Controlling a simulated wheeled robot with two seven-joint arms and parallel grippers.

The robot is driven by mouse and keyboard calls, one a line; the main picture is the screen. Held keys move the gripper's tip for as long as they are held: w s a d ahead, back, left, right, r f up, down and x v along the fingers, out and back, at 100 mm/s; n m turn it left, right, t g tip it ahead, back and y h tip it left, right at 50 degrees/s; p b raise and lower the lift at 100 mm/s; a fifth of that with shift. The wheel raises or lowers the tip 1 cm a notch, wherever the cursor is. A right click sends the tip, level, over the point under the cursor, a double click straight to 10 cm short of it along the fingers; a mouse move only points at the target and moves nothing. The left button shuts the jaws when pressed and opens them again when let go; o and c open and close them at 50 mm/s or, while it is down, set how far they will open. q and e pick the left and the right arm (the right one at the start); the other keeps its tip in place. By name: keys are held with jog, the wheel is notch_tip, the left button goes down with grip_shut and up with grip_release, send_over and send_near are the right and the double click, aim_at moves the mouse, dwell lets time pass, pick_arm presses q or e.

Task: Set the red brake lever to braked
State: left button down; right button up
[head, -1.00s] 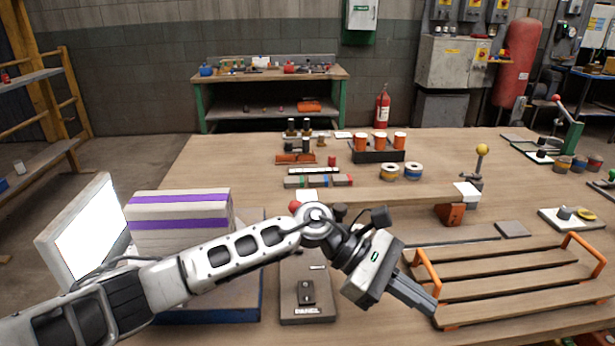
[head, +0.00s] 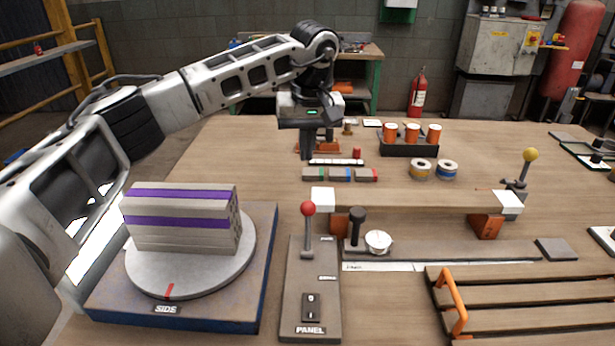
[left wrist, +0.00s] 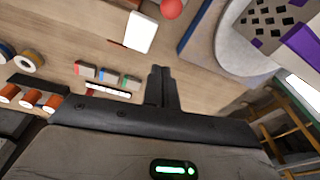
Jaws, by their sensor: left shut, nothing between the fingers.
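The red-knobbed lever (head: 308,209) stands near upright on the far part of a grey panel (head: 298,262), with small label plates beside it that I cannot read. Its red ball also shows at the top edge of the left wrist view (left wrist: 171,8). My left gripper (head: 308,152) is shut and empty, pointing down above the table beyond the lever, apart from it. In the left wrist view its closed fingers (left wrist: 160,76) hang over bare wood near the coloured blocks. My right gripper is not in view.
A striped hollow brick (head: 183,219) sits on a round turntable (head: 190,272) left of the panel. A plank (head: 415,201) on orange supports (head: 486,226) stands to the right. Coloured blocks (head: 340,175) and a cup rack (head: 408,146) lie farther back. A slatted rack (head: 530,298) is front right.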

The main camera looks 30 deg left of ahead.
aim_at(308, 228)
pick_arm(q)
notch_tip(308, 228, down, 10)
jog(key=a, duration=0.1)
jog(key=shift+s+d+r+p, duration=0.3)
jog(key=shift+s+d+p, duration=0.25)
jog(key=shift+d, duration=0.05)
jog(key=shift+s+d+r+p, duration=0.3)
jog(key=shift+s+d+p, duration=0.2)
jog(key=shift+s+d, duration=0.05)
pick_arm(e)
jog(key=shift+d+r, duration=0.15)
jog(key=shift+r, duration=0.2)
